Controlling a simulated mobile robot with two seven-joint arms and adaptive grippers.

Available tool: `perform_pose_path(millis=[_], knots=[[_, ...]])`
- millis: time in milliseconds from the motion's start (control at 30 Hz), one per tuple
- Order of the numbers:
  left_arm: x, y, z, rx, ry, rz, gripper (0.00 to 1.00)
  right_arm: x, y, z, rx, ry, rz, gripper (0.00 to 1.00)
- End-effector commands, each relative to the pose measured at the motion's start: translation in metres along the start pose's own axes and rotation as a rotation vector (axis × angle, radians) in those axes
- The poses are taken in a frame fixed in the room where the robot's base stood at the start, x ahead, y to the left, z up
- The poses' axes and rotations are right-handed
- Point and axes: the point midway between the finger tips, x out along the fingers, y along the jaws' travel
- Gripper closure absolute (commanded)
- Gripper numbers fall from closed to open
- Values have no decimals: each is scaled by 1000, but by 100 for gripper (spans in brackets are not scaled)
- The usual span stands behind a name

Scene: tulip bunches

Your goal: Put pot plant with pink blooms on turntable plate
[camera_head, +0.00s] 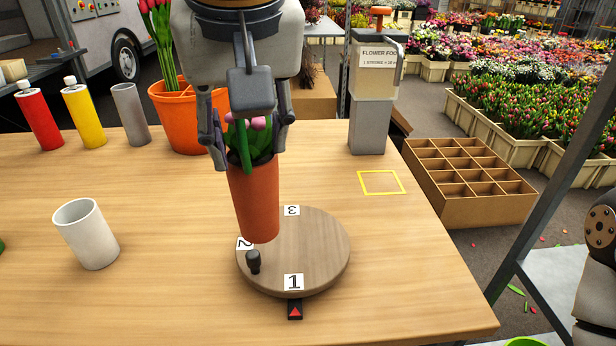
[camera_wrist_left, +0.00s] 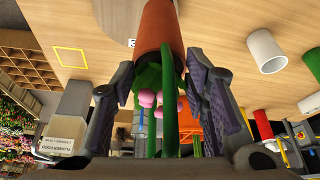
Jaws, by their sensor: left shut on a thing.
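The pot plant with pink blooms (camera_head: 257,200) is a tall terracotta pot with green leaves and pink buds. My left gripper (camera_head: 248,150) comes down from above and is shut on it near the rim and leaves. In the left wrist view the pot (camera_wrist_left: 157,28) extends away between the fingers (camera_wrist_left: 162,75). The round wooden turntable plate (camera_head: 315,250) has labels 1, 2 and 3 and a dark knob near label 2. The slightly tilted pot overlaps its left-back part in the head view; whether its base touches the plate I cannot tell. My right gripper is out of view.
A white cup (camera_head: 86,234) stands left of the turntable. Red (camera_head: 39,116) and yellow (camera_head: 84,113) bottles, a grey cylinder (camera_head: 131,114) and an orange tulip bucket (camera_head: 180,116) stand behind. A flower-food dispenser (camera_head: 371,110) is back right, near a yellow square outline (camera_head: 381,182).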

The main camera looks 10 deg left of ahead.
Motion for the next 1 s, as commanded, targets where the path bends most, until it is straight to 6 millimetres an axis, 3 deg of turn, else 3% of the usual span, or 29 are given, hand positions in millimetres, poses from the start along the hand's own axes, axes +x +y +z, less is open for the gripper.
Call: perform_pose_path(millis=[100,233,533,667,967,1000], knots=[[26,25,-21,-2,10,-8,98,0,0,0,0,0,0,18],[65,42,-24,2,-4,-1,98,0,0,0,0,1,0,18],[111,56,-23,2,-2,-2,98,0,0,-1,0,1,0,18],[122,57,-18,1,1,2,98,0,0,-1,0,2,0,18],[124,56,-17,1,2,1,98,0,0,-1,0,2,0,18],[124,56,-17,1,1,0,52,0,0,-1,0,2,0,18]])
